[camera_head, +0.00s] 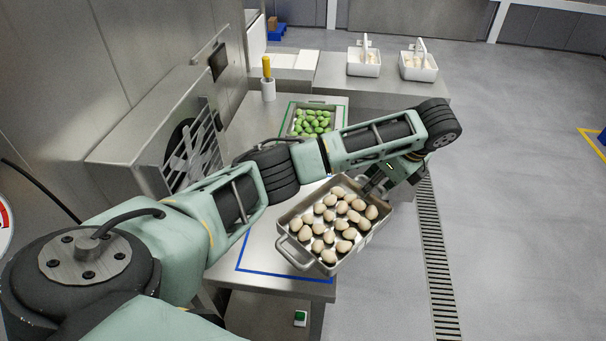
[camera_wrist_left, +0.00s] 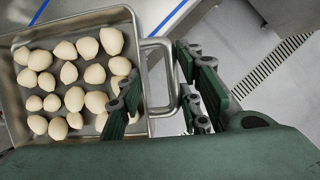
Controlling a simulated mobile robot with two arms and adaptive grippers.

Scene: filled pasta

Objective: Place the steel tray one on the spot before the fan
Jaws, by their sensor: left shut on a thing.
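The steel tray (camera_head: 364,238), filled with pale round filled pasta, is tilted in the head view and overhangs the right edge of the steel table. Its handle (camera_wrist_left: 172,88) lies between the fingers of my left gripper (camera_wrist_left: 160,98) in the left wrist view. In the head view my left gripper (camera_head: 376,184) is at the tray's far right side, shut on it and partly hidden by the wrist. The fan (camera_head: 190,150) stands at the left behind its grille. A blue outline (camera_head: 285,275) marks the near part of the table, partly hidden by my arm and the tray.
A second tray of green pasta (camera_head: 312,121) sits inside a green outline (camera_head: 287,117) farther back. A white holder (camera_head: 268,90) with a yellow-handled tool stands behind it. Two white baskets (camera_head: 364,62) (camera_head: 418,66) stand on the far counter. The floor at right is clear.

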